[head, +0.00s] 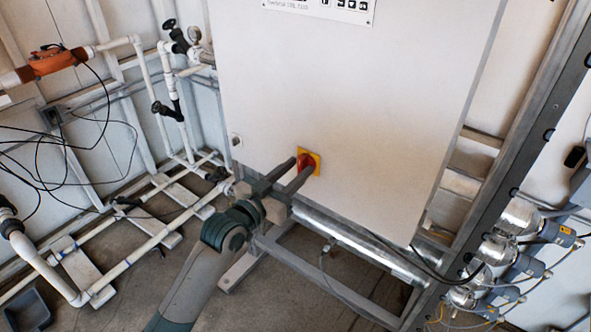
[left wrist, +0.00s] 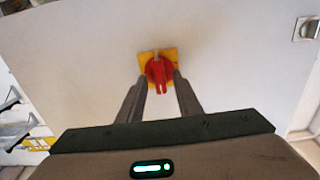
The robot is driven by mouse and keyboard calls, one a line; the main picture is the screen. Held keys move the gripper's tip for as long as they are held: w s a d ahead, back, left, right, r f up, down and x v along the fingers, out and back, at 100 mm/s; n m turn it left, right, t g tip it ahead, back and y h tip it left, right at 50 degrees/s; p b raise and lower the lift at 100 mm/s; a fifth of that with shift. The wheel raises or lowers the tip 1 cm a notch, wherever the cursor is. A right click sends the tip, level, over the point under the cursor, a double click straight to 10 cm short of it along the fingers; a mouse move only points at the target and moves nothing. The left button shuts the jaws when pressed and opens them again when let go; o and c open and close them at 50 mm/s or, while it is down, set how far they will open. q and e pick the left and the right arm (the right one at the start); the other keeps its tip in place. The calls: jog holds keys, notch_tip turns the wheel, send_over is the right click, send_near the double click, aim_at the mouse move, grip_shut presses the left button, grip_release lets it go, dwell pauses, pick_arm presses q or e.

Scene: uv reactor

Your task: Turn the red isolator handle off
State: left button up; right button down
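The red isolator handle (head: 306,163) sits on a yellow square plate (head: 316,157) low on the front of the white cabinet. In the left wrist view the red handle (left wrist: 159,73) is a round knob with a grip bar pointing down the picture, on its yellow plate (left wrist: 144,57). My left gripper (head: 298,165) reaches up to the handle, its two fingers apart. In the left wrist view the fingertips (left wrist: 158,80) lie on either side of the handle's lower part. Whether they touch it I cannot tell. My right gripper is in neither view.
The white cabinet (head: 350,90) stands in a grey metal frame (head: 490,180). White pipes (head: 130,245) with black valves and loose black cables are at the left. Metal cylinders with grey connectors (head: 525,262) are at the lower right. The cabinet face around the handle is clear.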

pick_arm(q)
jog(key=c, duration=0.8)
grip_shut()
